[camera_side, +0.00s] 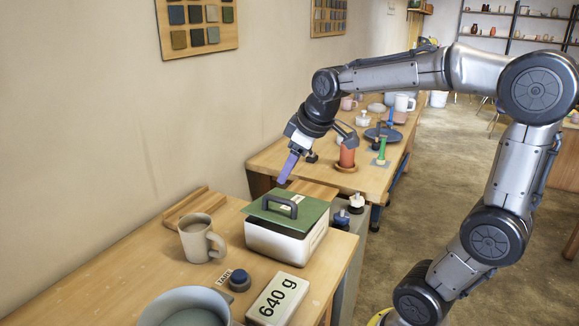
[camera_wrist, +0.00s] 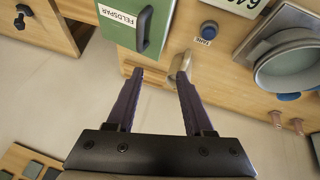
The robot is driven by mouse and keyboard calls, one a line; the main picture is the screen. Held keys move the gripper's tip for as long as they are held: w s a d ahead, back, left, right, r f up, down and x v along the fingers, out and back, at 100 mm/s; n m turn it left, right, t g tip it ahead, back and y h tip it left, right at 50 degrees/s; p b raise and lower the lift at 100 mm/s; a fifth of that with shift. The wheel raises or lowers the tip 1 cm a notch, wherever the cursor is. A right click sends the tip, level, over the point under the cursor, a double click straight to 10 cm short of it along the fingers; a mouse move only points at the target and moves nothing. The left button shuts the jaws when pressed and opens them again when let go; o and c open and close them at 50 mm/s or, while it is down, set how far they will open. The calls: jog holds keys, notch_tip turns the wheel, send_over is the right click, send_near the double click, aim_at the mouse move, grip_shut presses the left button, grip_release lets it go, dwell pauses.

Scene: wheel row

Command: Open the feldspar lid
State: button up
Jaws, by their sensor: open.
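The feldspar bin is a white box (camera_side: 284,243) with a green lid (camera_side: 312,210) lying shut on top. A dark loop handle (camera_side: 280,203) stands on the lid. In the wrist view, the green lid (camera_wrist: 117,36) shows its FELDSPAR label and the dark handle (camera_wrist: 143,30) at the top edge. My gripper (camera_side: 282,181) is above the lid, apart from the handle, with its purple fingers pointing down. In the wrist view, my gripper (camera_wrist: 160,73) is open and empty, with the handle beyond the fingertips, slightly left of centre.
A mug (camera_side: 200,238) stands left of the box. A TARE button (camera_side: 239,280), a 640 g display (camera_side: 277,299) and a large bowl (camera_side: 185,307) are in front. Another table (camera_side: 262,160) with pottery stands behind.

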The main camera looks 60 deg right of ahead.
jog(key=shift+s+a+r, duration=0.15)
jog(key=shift+a, duration=0.2)
